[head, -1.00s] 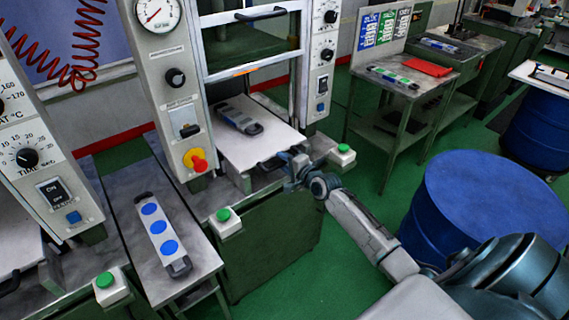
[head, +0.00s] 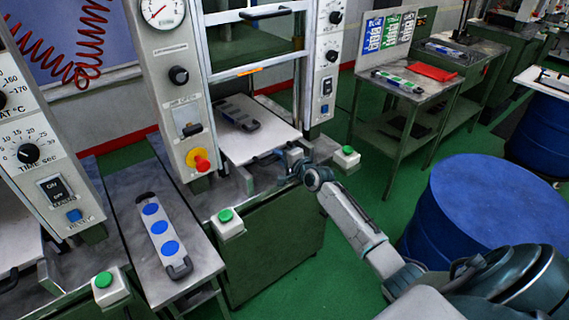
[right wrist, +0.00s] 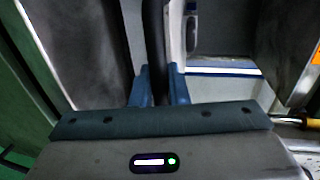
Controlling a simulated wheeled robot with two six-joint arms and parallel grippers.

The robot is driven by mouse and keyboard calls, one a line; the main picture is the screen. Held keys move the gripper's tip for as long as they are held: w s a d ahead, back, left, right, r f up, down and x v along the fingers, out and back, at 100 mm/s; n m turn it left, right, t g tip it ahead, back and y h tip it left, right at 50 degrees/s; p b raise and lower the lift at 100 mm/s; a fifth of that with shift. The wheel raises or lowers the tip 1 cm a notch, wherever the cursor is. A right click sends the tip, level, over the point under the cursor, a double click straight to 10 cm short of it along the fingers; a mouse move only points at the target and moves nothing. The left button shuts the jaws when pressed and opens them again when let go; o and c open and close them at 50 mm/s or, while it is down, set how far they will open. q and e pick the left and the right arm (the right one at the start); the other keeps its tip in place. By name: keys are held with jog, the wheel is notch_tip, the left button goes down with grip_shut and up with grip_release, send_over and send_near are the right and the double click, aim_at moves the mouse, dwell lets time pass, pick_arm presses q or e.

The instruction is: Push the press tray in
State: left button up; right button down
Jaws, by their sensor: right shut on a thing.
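The press tray (head: 262,143) is a pale flat plate. It sits partly inside the open press, with its front part sticking out over the bench. A dark mould (head: 238,116) with end handles lies on it. My right gripper (head: 288,162) is at the tray's front edge, shut on its dark handle (head: 268,158). In the right wrist view, the blue fingertips (right wrist: 158,88) close on both sides of the dark handle bar (right wrist: 154,45). The gripper hides part of the handle in the head view. My left gripper is not in view.
The press's left control panel (head: 178,80) and right panel (head: 324,60) flank the opening. Green buttons (head: 226,216) stand on the front edge. A mould with blue discs (head: 160,230) lies on the left side table. A blue drum (head: 490,205) stands at right.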

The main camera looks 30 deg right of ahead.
jog(key=shift+r, duration=0.15)
jog(key=c, duration=1.5)
grip_release()
jog(key=shift+w, duration=0.1)
jog(key=shift+c, duration=0.2)
jog(key=shift+o, duration=0.2)
jog(key=shift+w, duration=0.1)
jog(key=p+v, duration=0.1)
jog(key=v, duration=0.9)
jog(key=shift+s+p, duration=0.3)
jog(key=shift+s, duration=0.1)
jog(key=shift+d, duration=0.1)
